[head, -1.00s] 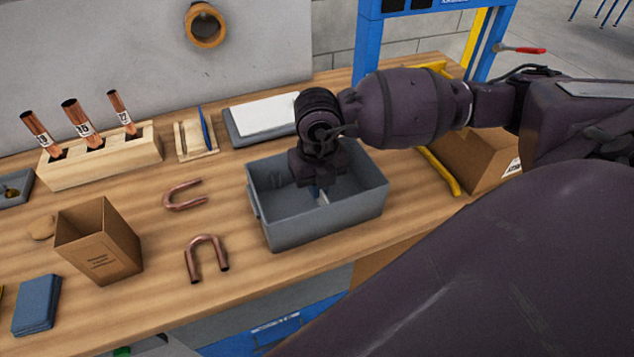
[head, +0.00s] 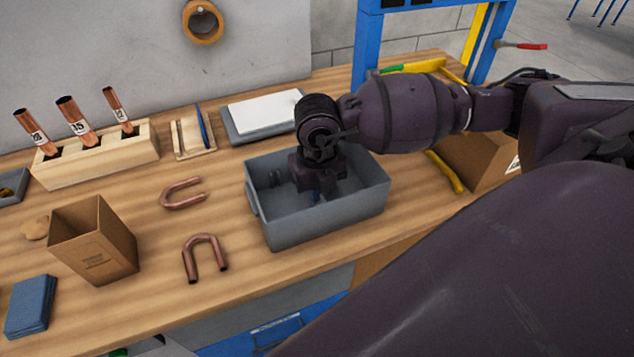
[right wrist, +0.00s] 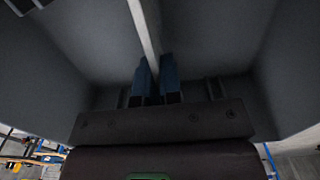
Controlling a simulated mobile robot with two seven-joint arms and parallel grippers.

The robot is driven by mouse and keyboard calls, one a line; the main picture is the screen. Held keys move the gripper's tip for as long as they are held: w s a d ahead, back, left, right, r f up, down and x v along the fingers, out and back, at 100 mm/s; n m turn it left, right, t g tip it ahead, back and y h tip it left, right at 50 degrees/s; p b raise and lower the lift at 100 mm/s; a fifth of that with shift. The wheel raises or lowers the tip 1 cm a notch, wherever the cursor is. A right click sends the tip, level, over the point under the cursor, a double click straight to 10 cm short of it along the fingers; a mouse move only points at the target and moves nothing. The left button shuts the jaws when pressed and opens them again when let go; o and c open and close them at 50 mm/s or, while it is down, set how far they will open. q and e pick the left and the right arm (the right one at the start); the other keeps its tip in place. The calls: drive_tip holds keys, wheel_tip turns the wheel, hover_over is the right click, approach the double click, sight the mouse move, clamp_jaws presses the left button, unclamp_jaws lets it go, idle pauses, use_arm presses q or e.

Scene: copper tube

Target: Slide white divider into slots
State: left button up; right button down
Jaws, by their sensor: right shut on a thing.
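The grey bin (head: 265,222) stands on the bench. My right gripper (head: 316,194) reaches down inside it, and my wrist hides part of the interior. In the right wrist view, the blue fingertips of my right gripper (right wrist: 157,82) are shut on the white divider (right wrist: 147,30), seen as a thin pale strip running up between them. The divider is hidden behind my gripper in the head view. Small dark ribs (head: 273,179) show on the bin's inner left side. Whether the divider sits in any slot cannot be told. My left gripper is not in view.
Two copper U-bends (head: 204,257) lie left of the bin, near an open cardboard box (head: 95,245). A wooden block (head: 95,162) holds copper tubes. A white-topped grey tray (head: 262,115) is behind the bin. A brown carton (head: 480,158) is at right.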

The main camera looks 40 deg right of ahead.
drive_tip(key=shift+f, duration=0.4)
drive_tip(key=c, duration=1.2)
unclamp_jaws()
drive_tip(key=shift+r, duration=0.1)
wheel_tip(320, 180, up, 10)
drive_tip(key=shift+f, duration=0.1)
drive_tip(key=shift+r, duration=0.4)
